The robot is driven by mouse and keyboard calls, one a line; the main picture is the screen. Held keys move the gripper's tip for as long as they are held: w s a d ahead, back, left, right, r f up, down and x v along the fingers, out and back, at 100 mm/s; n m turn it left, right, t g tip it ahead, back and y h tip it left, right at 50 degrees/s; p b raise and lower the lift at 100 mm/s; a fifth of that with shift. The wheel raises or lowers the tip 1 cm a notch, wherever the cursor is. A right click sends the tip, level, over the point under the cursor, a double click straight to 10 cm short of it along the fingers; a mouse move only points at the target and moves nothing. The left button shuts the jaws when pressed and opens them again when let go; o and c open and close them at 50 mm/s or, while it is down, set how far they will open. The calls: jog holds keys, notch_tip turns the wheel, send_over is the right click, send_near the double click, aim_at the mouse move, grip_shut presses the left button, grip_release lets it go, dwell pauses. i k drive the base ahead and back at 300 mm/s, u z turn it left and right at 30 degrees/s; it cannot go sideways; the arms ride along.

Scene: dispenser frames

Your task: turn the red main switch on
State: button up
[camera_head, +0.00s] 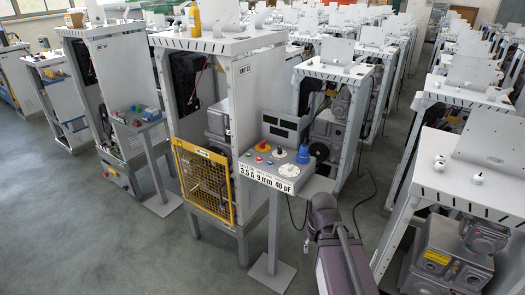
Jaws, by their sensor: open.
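A grey sloped control panel (285,172) stands on a post at the front of the nearest dispenser frame. A red knob (263,146) with some yellow around it sits at the panel's upper left and looks like the main switch. Its turned position is too small to read. A small red button (259,159) lies just below it, and a black knob on a light dial is to its right. My dark arm link rises from the bottom edge, just right of the panel. My gripper cannot be made out, and nothing is seen touching the red knob.
A blue socket (303,155) stands up at the panel's right side. A yellow mesh guard (204,180) covers the frame's lower front, left of the panel. More frames fill the right and back. Grey floor is free in front and to the left.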

aim_at(261, 145)
jog(key=k, duration=0.85)
jog(key=u, duration=0.4)
jog(key=i, duration=2.05)
jog(key=z, duration=0.3)
